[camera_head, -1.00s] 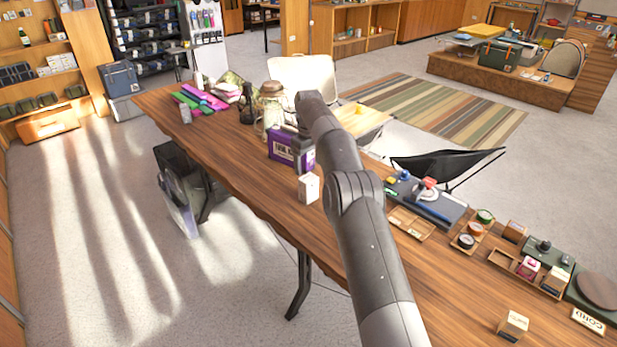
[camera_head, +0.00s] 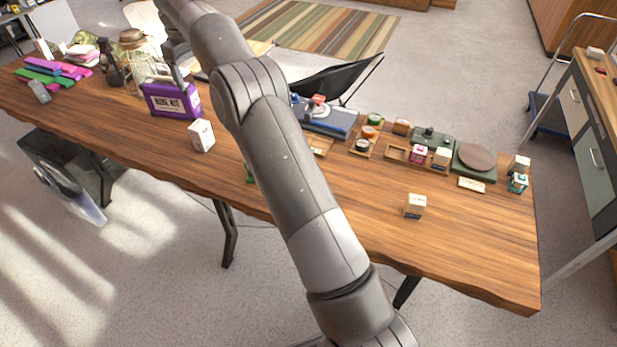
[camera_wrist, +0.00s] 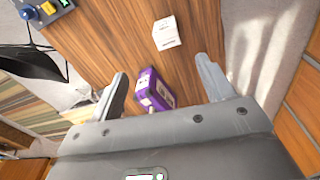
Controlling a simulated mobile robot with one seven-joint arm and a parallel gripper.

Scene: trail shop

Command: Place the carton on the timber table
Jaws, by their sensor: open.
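A small white carton (camera_head: 202,135) stands upright on the long wooden table (camera_head: 330,205), just right of a purple kit box (camera_head: 172,101). In the wrist view the white carton (camera_wrist: 167,33) lies beyond my fingertips, and the purple box (camera_wrist: 154,92) shows between the fingers. My gripper (camera_wrist: 162,66) is open, with nothing visibly held. In the head view my gripper (camera_head: 177,68) is above and behind the purple box, partly hidden by my arm. Another small carton (camera_head: 414,205), with a pale top and dark base, stands toward the table's right.
A glass lantern jar (camera_head: 135,62) stands behind the purple box. Small trays, a green board with a round brown disc (camera_head: 477,157) and a sign (camera_head: 471,184) line the back right. The front right tabletop is clear. A drawer bench (camera_head: 590,130) stands at right.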

